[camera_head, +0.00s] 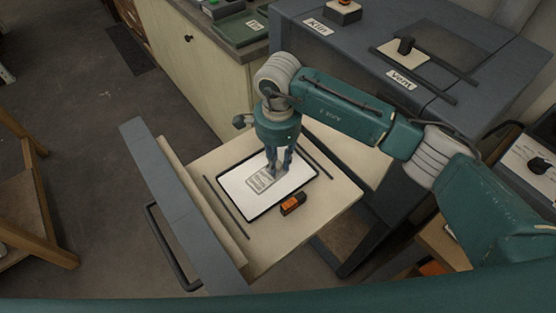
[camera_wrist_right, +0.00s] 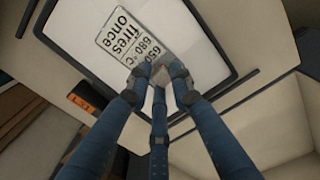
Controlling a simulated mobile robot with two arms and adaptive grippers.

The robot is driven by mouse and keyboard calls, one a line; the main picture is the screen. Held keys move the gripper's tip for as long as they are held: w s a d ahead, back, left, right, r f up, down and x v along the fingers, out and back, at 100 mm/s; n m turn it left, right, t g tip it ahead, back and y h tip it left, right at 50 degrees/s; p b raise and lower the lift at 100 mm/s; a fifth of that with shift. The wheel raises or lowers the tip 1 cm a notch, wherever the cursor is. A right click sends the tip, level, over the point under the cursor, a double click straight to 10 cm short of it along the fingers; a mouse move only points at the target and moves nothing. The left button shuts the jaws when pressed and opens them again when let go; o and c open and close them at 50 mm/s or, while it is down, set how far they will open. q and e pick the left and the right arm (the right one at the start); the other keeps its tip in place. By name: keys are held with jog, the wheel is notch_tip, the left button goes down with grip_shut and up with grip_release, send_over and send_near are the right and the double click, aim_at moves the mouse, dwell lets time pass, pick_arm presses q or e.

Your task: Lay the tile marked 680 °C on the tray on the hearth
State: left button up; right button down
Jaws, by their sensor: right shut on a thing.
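The tile (camera_head: 262,183), a pale rectangle with dark lettering, lies over the white tray (camera_head: 240,183). In the right wrist view the tile (camera_wrist_right: 128,37) reads "fires once", "680 °C" and "650". The dark-rimmed tray sits on the cream hearth (camera_head: 340,192). My right gripper (camera_head: 273,172) points down over the tray, its fingers closed at one end of the tile. In the right wrist view its fingertips (camera_wrist_right: 155,75) meet around a small grey-brown piece at that end, partly hidden. Whether the tile touches the tray, I cannot tell. My left gripper is out of view.
A small orange and black device (camera_head: 293,204) lies on the hearth beside the tray. Thin dark rails flank the tray. The grey kiln body (camera_head: 440,50), with labels "Kiln" and "Vent", stands behind. A wooden stand (camera_head: 35,225) is at the left, with open floor between.

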jog(key=c, duration=1.5)
grip_release()
jog(key=shift+o, duration=0.2)
jog(key=shift+r+p, duration=1.25)
jog(key=shift+r, duration=2.25)
